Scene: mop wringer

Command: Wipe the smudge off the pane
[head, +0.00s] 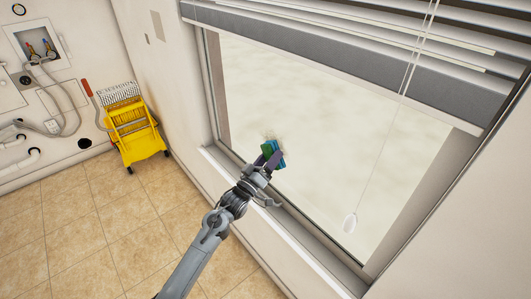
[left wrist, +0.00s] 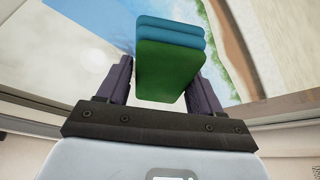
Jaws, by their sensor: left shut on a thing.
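The window pane (head: 305,105) fills the middle of the head view, set back in its frame. A faint brownish smudge (head: 271,136) shows on the pane just above my left gripper (head: 269,155). My left gripper is shut on a sponge (head: 267,149) that is green on one side and blue on the other. In the left wrist view the sponge (left wrist: 168,70) sits between the two dark fingers. Whether the sponge touches the pane cannot be told. It may hide part of the smudge. My right gripper is not in view.
A blind (head: 330,45) hangs over the top of the window, and its cord with a white pull (head: 350,222) hangs at the right. The sill (head: 270,215) runs below. A yellow mop wringer bucket (head: 134,130) stands on the tiled floor at the left.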

